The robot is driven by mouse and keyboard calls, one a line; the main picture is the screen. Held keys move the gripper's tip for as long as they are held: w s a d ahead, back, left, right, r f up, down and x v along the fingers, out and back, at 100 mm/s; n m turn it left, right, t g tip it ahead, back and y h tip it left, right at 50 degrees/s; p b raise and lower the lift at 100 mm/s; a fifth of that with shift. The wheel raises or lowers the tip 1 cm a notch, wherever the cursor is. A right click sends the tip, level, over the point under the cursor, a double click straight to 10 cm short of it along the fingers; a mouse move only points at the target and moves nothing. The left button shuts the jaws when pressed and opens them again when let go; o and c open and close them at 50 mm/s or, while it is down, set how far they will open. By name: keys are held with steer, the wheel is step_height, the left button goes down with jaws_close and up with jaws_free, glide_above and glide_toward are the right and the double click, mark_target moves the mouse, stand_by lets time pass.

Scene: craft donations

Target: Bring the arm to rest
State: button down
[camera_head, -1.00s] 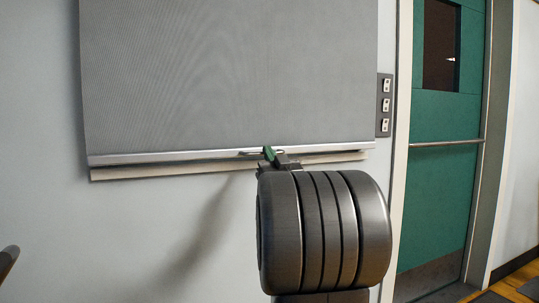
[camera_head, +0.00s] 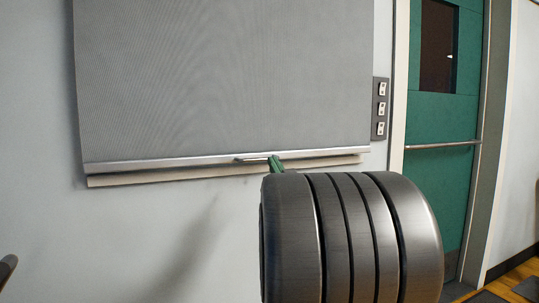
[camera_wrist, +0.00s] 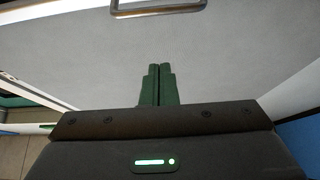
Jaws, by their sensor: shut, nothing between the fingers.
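My gripper (camera_wrist: 157,82) shows in the wrist view as two green fingers side by side, shut with nothing between them. In the head view the green tip of my gripper (camera_head: 275,163) shows just above my dark, ribbed arm link, which hides the rest of it. In that view it overlaps the lower edge of a grey wall panel (camera_head: 220,80). I cannot tell how far apart they are.
The panel has a pale metal strip (camera_head: 130,166) along its bottom. A switch plate (camera_head: 381,108) and a green door (camera_head: 440,130) with a push bar (camera_head: 445,145) are to the right. The wrist view shows a metal handle (camera_wrist: 158,11) on a light surface.

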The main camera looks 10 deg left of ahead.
mark_target(264, 159)
steer(key=shift+v, duration=0.95)
steer(key=w+a+b, duration=0.1)
steer(key=w, duration=0.1)
steer(key=w+a+r+b, duration=0.1)
steer(key=w+a, duration=0.1)
steer(key=w, duration=0.1)
steer(key=w+a+b, duration=0.1)
steer(key=w+a, duration=0.1)
steer(key=w, duration=0.1)
steer(key=shift+a+r, duration=0.1)
steer(key=shift+r, duration=0.15)
steer(key=shift+f, duration=0.35)
